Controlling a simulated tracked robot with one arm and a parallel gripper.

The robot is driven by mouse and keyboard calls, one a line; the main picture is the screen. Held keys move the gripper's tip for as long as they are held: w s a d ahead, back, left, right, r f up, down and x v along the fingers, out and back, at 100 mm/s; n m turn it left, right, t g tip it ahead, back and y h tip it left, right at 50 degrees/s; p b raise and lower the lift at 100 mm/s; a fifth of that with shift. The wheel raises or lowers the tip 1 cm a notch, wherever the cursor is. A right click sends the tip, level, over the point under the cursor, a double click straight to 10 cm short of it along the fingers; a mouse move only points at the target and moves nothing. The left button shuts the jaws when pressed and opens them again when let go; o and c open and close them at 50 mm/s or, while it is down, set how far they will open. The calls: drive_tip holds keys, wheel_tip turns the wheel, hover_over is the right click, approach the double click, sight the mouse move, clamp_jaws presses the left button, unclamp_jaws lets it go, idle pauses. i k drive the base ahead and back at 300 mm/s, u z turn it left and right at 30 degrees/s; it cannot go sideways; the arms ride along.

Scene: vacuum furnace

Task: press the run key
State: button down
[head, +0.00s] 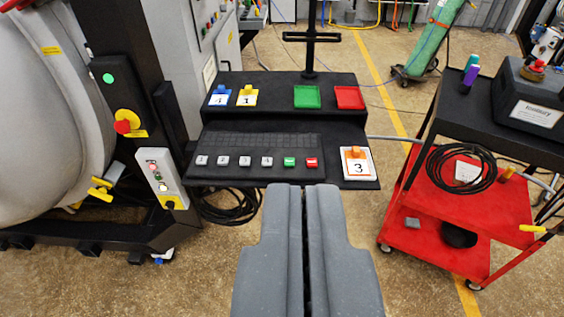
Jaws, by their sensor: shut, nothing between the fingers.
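A row of small keys runs along the sloped lower panel of a black console (230,178). Several are white (245,161), then come one green key (289,162) and one red key (311,163) at the right end. The key labels are too small to read, so I cannot tell which one is marked run. My gripper (304,190) is shut and empty, with its grey fingers pointing forward. In the picture its tips are just below the console's front edge, under the green and red keys; no contact shows.
A white tray with an orange piece numbered 3 (356,161) sits right of the keys. The upper shelf holds blue (219,95) and yellow (247,95) numbered pieces, and green (307,97) and red (349,97) trays. A red cart (450,212) stands right; the furnace (45,110) is left.

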sight(288, 162)
drive_tip(key=u, duration=0.1)
drive_tip(key=i, duration=1)
drive_tip(key=z, duration=0.1)
